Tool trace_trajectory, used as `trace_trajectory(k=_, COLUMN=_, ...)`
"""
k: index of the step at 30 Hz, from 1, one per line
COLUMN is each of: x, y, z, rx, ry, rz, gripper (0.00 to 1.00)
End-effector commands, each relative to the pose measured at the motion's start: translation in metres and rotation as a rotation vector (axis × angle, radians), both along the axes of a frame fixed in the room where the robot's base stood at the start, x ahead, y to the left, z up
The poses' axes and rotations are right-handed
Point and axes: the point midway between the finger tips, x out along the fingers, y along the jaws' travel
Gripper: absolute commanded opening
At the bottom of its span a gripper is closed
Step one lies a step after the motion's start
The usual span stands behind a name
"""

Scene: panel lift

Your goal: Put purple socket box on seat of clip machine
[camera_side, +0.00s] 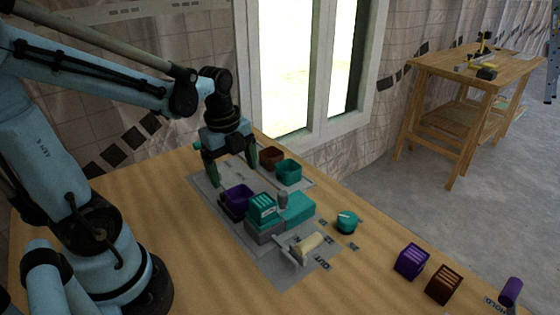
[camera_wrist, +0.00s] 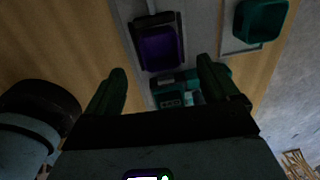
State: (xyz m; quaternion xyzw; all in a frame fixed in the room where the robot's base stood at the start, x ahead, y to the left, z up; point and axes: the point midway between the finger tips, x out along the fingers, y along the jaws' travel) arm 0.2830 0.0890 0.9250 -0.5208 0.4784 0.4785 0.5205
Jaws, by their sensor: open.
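The purple socket box (camera_side: 238,197) is an open-topped box at the left end of the teal and grey clip machine (camera_side: 293,208). It appears to rest on the machine's dark seat (camera_side: 226,209); whether it is fully seated I cannot tell. In the wrist view the purple box (camera_wrist: 160,48) lies within a dark frame, beyond the fingertips. My gripper (camera_side: 231,170) is open and empty, above and behind the purple box in the side view. Its two fingers also show apart in the wrist view (camera_wrist: 162,68), with part of the teal machine between them.
A brown box (camera_side: 271,157) and a teal box (camera_side: 288,172) stand behind the machine. A cream handle (camera_side: 308,244) projects at its front. A teal round part (camera_side: 347,222), purple and brown slatted blocks (camera_side: 411,260) (camera_side: 443,284) and a purple cylinder (camera_side: 511,291) stand right.

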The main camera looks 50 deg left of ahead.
Motion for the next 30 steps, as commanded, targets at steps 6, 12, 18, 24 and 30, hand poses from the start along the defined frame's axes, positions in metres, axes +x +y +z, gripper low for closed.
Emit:
trace_trajectory(k=6, x=-0.003, y=0.0, z=0.028, rx=0.0, ry=0.0, rz=0.0, gripper=0.88)
trace_trajectory(k=12, x=-0.004, y=0.0, z=0.046, rx=0.0, ry=0.0, rz=0.0, gripper=0.88)
trace_trajectory(k=18, x=-0.004, y=-0.002, z=0.052, rx=0.001, ry=-0.01, rz=0.029, gripper=0.88)
trace_trajectory(k=24, x=-0.002, y=-0.019, z=0.05, rx=-0.013, ry=-0.103, rz=0.292, gripper=0.88)
trace_trajectory(k=30, x=0.002, y=-0.042, z=0.048, rx=-0.104, ry=-0.248, rz=0.696, gripper=0.88)
